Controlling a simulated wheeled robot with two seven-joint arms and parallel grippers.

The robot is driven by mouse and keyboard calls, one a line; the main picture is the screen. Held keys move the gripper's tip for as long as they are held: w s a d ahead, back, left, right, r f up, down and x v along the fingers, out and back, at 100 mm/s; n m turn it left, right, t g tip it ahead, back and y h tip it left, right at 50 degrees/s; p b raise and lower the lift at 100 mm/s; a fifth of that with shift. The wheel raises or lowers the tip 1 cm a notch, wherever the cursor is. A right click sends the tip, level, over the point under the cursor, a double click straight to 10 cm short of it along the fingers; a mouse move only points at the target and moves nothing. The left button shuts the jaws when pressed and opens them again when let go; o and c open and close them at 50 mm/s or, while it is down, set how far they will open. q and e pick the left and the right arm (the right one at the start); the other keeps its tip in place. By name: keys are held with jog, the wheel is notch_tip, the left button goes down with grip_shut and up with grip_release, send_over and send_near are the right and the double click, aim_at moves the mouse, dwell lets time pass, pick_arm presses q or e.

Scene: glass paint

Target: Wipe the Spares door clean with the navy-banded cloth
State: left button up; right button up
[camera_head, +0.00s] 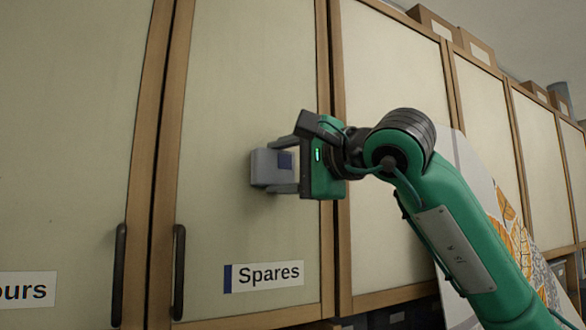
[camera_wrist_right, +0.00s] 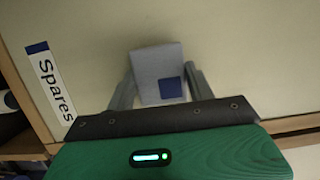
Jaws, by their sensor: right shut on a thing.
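The Spares door (camera_head: 215,215) is a pale panel in a wooden frame, with a label (camera_head: 264,276) reading "Spares" near its bottom. My right gripper (camera_head: 285,168) is shut on a grey cloth pad with a navy patch (camera_head: 264,168). The pad is at the door's face, around mid-height and right of centre; it looks to be against the panel, though exact contact is hard to tell. In the right wrist view the cloth (camera_wrist_right: 155,72) sits between the two fingers, navy patch to the right. I see no clear mark on the visible panel. My left gripper is out of view.
Dark vertical handles (camera_head: 179,272) stand at the lower left of the Spares door and on the neighbouring door (camera_head: 119,275). More cabinet doors run off to the right. Boxes (camera_head: 435,24) sit on top. A panel with orange patterns (camera_head: 508,225) stands behind my right arm.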

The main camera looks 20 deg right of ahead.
aim_at(236, 166)
jog(key=shift+s+a+b, duration=0.15)
jog(key=shift+s+a, duration=0.1)
jog(key=shift+a, duration=1.05)
jog(key=shift+s+a+b, duration=0.15)
jog(key=shift+s+a, duration=0.05)
jog(key=shift+a, duration=1.1)
jog(key=shift+d, duration=0.1)
jog(key=shift+s+d+f+b, duration=0.1)
jog(key=shift+s+b, duration=0.2)
jog(key=shift+s, duration=0.15)
jog(key=shift+s+d+f+b, duration=0.1)
jog(key=shift+s+b, duration=0.15)
jog(key=shift+s, duration=0.2)
jog(key=shift+s+d+r+b, duration=0.1)
jog(key=shift+s+d+b, duration=0.1)
jog(key=shift+s, duration=0.45)
jog(key=shift+s+d+r+b, duration=0.1)
jog(key=shift+s+b, duration=0.1)
jog(key=shift+s, duration=0.5)
jog(key=shift+s+d+b, duration=0.1)
jog(key=shift+s+b, duration=0.1)
jog(key=shift+s, duration=0.45)
jog(key=s, duration=0.3)
jog(key=shift+d+b, duration=0.3)
jog(key=shift+b, duration=0.05)
